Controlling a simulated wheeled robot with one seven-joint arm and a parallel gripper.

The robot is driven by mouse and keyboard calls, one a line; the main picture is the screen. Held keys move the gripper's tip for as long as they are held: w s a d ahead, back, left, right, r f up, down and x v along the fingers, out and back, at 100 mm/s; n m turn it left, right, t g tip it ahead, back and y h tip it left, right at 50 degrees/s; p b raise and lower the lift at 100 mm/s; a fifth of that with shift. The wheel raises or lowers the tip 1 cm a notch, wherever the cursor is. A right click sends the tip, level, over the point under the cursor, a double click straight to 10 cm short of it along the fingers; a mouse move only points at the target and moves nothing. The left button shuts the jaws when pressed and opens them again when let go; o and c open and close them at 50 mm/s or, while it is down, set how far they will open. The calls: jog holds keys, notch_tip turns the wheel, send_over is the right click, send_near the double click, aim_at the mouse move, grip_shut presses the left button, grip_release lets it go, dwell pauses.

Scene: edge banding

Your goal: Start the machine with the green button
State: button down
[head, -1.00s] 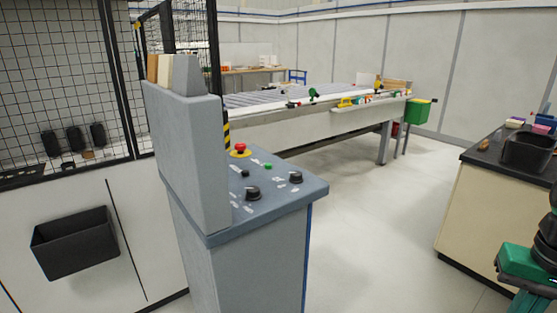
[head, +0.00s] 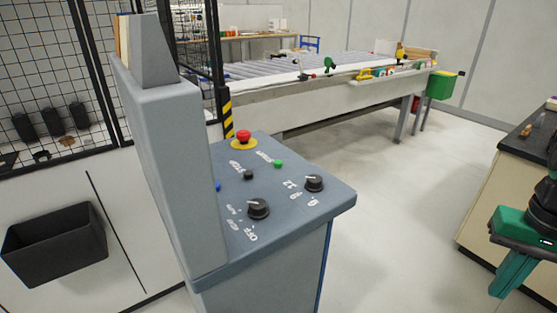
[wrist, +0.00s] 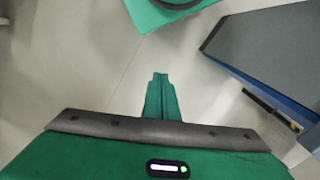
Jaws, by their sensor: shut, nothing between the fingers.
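The green button (head: 278,163) is a small round cap on the sloped top of the grey control console (head: 275,260), near its far edge. It shows unobstructed in the head view. My green gripper (head: 497,293) is at the right edge of the head view, well to the right of the console and apart from it. In the wrist view my gripper's fingers (wrist: 160,76) are together and empty, pointing over bare floor. A grey slab with a blue edge, apparently the console (wrist: 275,50), shows at upper right there; the button does not show.
On the console are a red mushroom button (head: 243,136), a black button (head: 248,174) and two black knobs (head: 258,208) (head: 314,183). A raised grey panel (head: 170,160) stands left. A dark-topped cabinet (head: 515,165) is at right. Floor between is clear.

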jog(key=w+a+r+t+h, duration=0.1)
jog(key=w+r, duration=0.2)
jog(key=w, duration=0.4)
jog(key=w+a+r+t+h, duration=0.1)
jog(key=w+a+r, duration=0.15)
jog(key=w, duration=0.35)
notch_tip(320, 180, up, 12)
jog(key=r+t+y, duration=0.1)
jog(key=t+y, duration=0.2)
jog(key=t, duration=0.4)
send_over(279, 164)
jog(key=shift+f+m, duration=0.25)
jog(key=shift+m, duration=0.05)
jog(key=shift+f, duration=0.1)
jog(key=shift+f, duration=4.3)
